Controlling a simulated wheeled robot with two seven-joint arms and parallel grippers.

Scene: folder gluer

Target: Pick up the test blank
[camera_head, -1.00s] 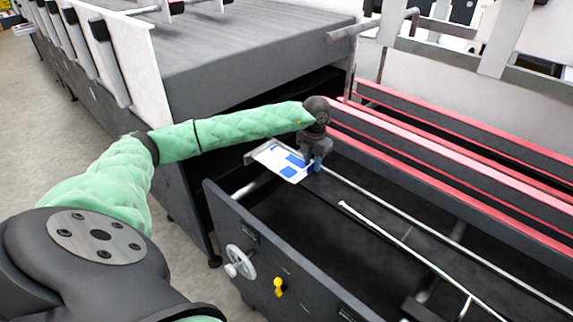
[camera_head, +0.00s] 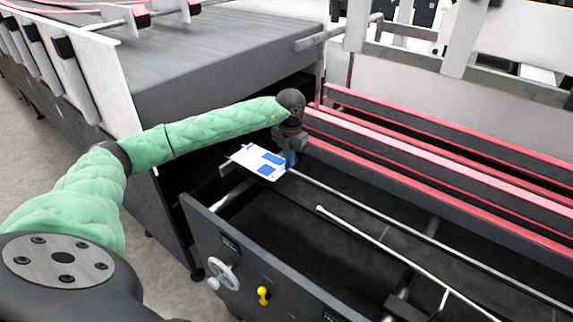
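The test blank (camera_head: 257,160) is a flat white sheet with blue patches, in the middle of the head view, at the near end of the machine's open bay. My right gripper is not in view.
Long metal rods (camera_head: 390,247) run through the dark open bay. Red belts (camera_head: 430,166) on dark rails lie to the right. A dark side panel with a white handwheel (camera_head: 222,274) and a yellow knob (camera_head: 263,295) stands in front. A grey conveyor bed (camera_head: 230,62) is behind.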

